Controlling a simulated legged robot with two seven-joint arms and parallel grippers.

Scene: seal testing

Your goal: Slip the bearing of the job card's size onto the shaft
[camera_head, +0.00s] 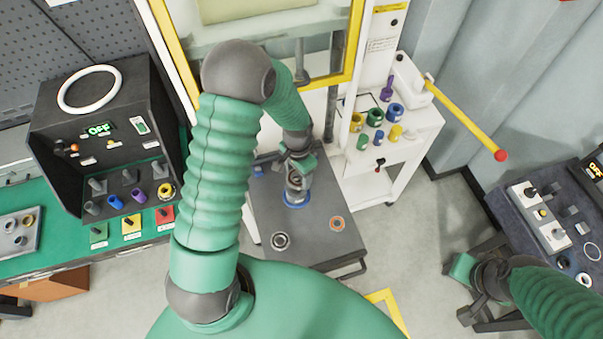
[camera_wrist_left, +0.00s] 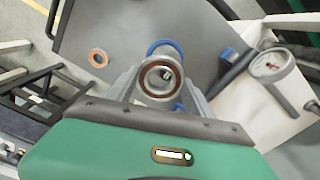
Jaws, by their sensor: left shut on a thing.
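My left gripper (camera_head: 297,181) is over the grey table (camera_head: 262,213). In the left wrist view its fingers (camera_wrist_left: 158,90) are shut on a metal bearing (camera_wrist_left: 161,78) with a brownish inner ring. Below it a blue ring-shaped base (camera_head: 296,203) surrounds a grey metal part; the base shows partly in the wrist view (camera_wrist_left: 165,45). I cannot tell whether the bearing is around the shaft. No job card is readable.
A white cart (camera_head: 400,150) with coloured rings stands right of the table. A control box (camera_head: 105,140) is at the left. A yellow-framed machine (camera_head: 345,75) stands behind. A dial gauge (camera_wrist_left: 268,64) is near the gripper. The table front is mostly clear.

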